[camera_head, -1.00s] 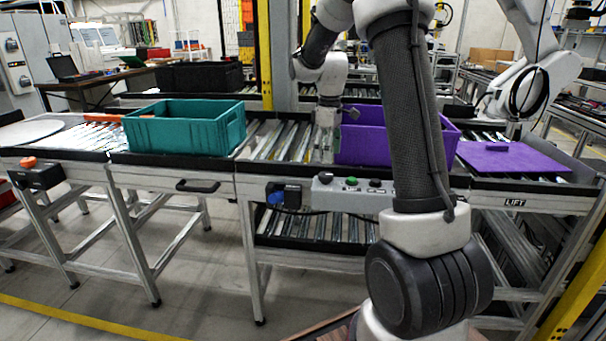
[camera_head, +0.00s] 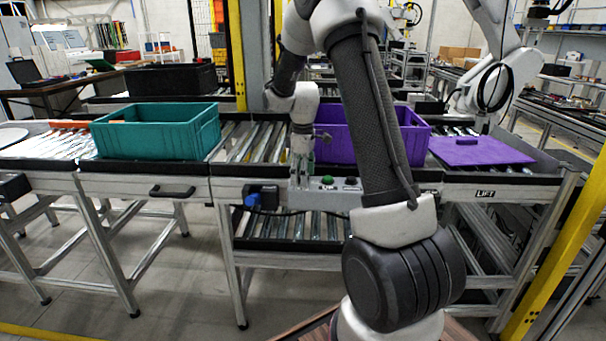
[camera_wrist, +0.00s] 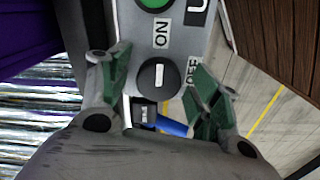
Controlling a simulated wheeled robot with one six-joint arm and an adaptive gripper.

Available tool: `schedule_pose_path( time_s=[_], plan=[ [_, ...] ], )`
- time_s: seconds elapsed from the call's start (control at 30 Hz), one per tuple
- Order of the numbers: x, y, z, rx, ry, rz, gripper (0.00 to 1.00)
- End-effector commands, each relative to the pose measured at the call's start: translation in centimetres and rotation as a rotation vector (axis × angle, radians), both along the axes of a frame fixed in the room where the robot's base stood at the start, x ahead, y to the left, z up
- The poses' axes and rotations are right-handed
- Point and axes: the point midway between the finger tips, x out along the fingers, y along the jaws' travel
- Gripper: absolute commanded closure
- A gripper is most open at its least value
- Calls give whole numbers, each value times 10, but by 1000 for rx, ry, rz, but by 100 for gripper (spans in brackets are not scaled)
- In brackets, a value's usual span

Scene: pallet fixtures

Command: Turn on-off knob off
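The on-off knob (camera_wrist: 150,84) is a round black dial with a white mark on a grey control box (camera_head: 338,199). In the wrist view the white mark runs roughly up and down the picture, toward the ON label (camera_wrist: 162,33). The OFF label (camera_wrist: 193,72) is to the right of the knob. My gripper (camera_wrist: 162,88) is open, with one green-padded finger on each side of the knob; contact cannot be told. In the head view my gripper (camera_head: 300,184) is at the left part of the box and hides the knob.
A green button (camera_head: 327,181) sits on the box. A blue-and-black switch (camera_head: 262,198) is on its left. A teal crate (camera_head: 155,140) and a purple crate (camera_head: 335,150) stand on the roller conveyor behind. A purple board (camera_head: 480,151) lies at the right.

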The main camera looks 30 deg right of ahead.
Motion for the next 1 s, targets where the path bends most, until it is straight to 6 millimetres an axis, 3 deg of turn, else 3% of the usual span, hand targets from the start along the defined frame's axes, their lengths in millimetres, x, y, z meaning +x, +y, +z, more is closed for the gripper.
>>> schedule_pose_path(
  time_s=[0.03, 0.23, 0.67, 1.0],
  plan=[
    [0, 0, 0, 0, 0, 0, 48],
    [0, 0, 0, 0, 0, 0, 82],
    [0, 0, 0, -1, 1, -72, 82],
    [-1, 1, 0, -1, 0, -334, 82]
  ],
)
